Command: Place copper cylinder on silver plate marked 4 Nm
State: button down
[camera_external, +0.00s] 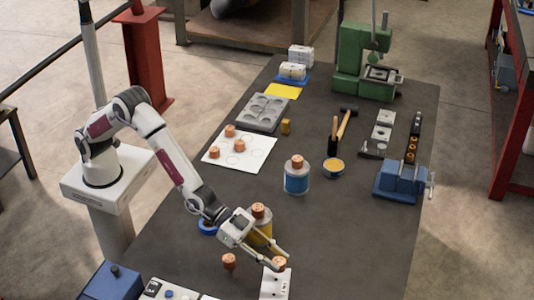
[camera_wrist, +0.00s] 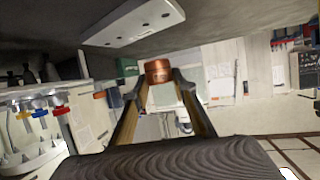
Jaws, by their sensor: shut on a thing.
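A copper cylinder (camera_external: 280,263) is between the fingertips of my gripper (camera_external: 279,258) near the front of the bench. In the wrist view the same copper cylinder (camera_wrist: 158,70) sits between the two finger ends of my gripper (camera_wrist: 159,78), which is shut on it. A pale silver plate (camera_external: 275,287) with dark spots lies close below the held cylinder in the external view. A plate with holes (camera_wrist: 135,22) shows at the top of the wrist view, apart from the cylinder in the picture. I cannot read a 4 Nm mark, nor tell whether cylinder and plate touch.
A copper piece (camera_external: 229,261) stands left of the plate. A yellow can with a copper piece on top (camera_external: 258,210) stands close behind my fingers. A blue can (camera_external: 296,182) also bears a copper piece. Several copper pieces stand on a white sheet (camera_external: 257,142). The bench's right front is clear.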

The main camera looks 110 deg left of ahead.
aim_at(274, 278)
jog(key=shift+f, duration=0.5)
jog(key=shift+f, duration=1.9)
jog(key=shift+f, duration=0.15)
jog(key=c, duration=1.6)
grip_release()
jog(key=shift+c, duration=0.2)
jog(key=shift+s+r, duration=0.3)
jog(key=shift+s, duration=0.05)
jog(key=shift+v, duration=5.6)
jog(key=shift+a, duration=0.1)
